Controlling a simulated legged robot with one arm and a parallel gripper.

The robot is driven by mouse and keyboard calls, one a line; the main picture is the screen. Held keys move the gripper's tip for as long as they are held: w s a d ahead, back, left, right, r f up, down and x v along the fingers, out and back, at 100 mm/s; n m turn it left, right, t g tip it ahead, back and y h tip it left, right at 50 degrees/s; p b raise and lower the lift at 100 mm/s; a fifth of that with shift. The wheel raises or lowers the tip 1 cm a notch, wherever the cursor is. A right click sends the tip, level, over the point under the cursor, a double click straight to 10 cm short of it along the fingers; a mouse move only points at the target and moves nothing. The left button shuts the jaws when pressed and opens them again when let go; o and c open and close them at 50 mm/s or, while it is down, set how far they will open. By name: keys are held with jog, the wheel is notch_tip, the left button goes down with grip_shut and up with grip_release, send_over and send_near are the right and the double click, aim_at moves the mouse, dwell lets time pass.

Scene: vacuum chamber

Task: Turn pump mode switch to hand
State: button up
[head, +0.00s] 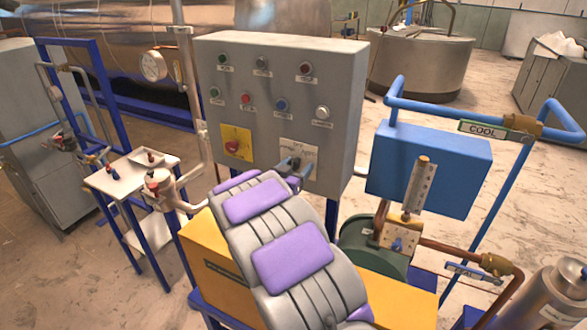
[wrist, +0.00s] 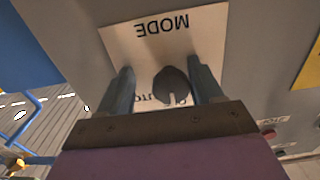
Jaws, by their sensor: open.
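The pump mode switch shows in the wrist view as a dark rounded knob (wrist: 172,88) on a pale plate marked MODE (wrist: 150,38), which appears upside down. In the head view the plate (head: 301,150) is at the lower right of the grey control panel (head: 345,110), and my gripper hides the knob. My gripper (wrist: 161,68) is open, its two fingers on either side of the knob with gaps visible. It also shows in the head view (head: 291,166), close to the plate. AUTO is partly readable beside the knob; the other position lettering is hidden or unclear.
A red emergency button on a yellow plate (head: 236,143) sits left of the switch. Several lamps and buttons are above. A blue box (head: 430,165) and blue pipes (head: 450,112) stand to the right. A small white table (head: 125,175) is at left.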

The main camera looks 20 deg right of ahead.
jog(key=shift+a+r, duration=0.2)
jog(key=shift+a, duration=1.25)
jog(key=c, duration=0.3)
jog(key=shift+c, duration=0.8)
jog(key=shift+s+d, duration=0.1)
jog(key=shift+d, duration=0.4)
jog(key=c, duration=0.3)
jog(key=shift+d, duration=0.15)
jog(key=shift+c, duration=0.8)
jog(key=shift+f, duration=0.1)
jog(key=shift+c, duration=0.7)
